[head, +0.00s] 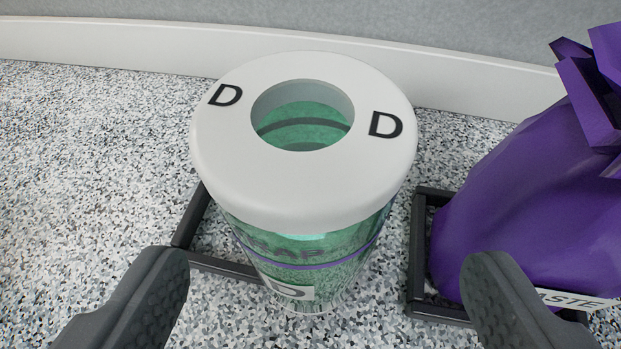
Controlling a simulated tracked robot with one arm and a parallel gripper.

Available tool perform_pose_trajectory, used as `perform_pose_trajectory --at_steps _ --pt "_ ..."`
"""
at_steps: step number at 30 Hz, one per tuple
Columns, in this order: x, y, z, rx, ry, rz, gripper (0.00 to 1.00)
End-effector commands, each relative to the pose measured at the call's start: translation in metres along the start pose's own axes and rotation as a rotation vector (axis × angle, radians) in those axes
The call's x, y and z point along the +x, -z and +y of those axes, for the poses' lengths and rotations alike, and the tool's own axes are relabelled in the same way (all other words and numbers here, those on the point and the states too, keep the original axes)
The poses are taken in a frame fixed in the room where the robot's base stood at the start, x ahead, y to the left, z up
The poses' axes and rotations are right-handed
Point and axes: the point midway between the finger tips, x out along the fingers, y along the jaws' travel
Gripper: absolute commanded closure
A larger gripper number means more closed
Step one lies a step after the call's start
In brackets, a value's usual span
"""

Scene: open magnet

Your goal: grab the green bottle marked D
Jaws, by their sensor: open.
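The green bottle marked D (310,262) stands upright in the middle of the head view. It is a clear green cylinder with a wide white lid (290,190) that has a round hole and black letters D. A label with a D shows low on its front. My gripper (325,270) is open, with one dark finger at the lower left and one at the lower right. The bottle appears between and beyond the fingers, and neither finger visibly touches it. The fingers' bases are cut off by the lower picture edge.
A dark square frame (222,266) lies on the speckled floor around the bottle's base. A purple bag (530,205) with a white label stands in a similar frame (418,255) at the right, close to the right finger. A white skirting board (120,42) and grey wall run behind. The floor at left is clear.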

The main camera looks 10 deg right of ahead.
Motion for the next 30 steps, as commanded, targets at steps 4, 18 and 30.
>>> perform_pose_trajectory --at_steps 4,18,30 --pt "0.009 0.000 -0.001 0.000 0.001 0.000 0.22" --pt "0.052 -0.002 -0.006 0.000 -0.001 -0.002 0.22" --pt "0.061 0.000 -0.007 0.000 0.001 0.000 0.22"
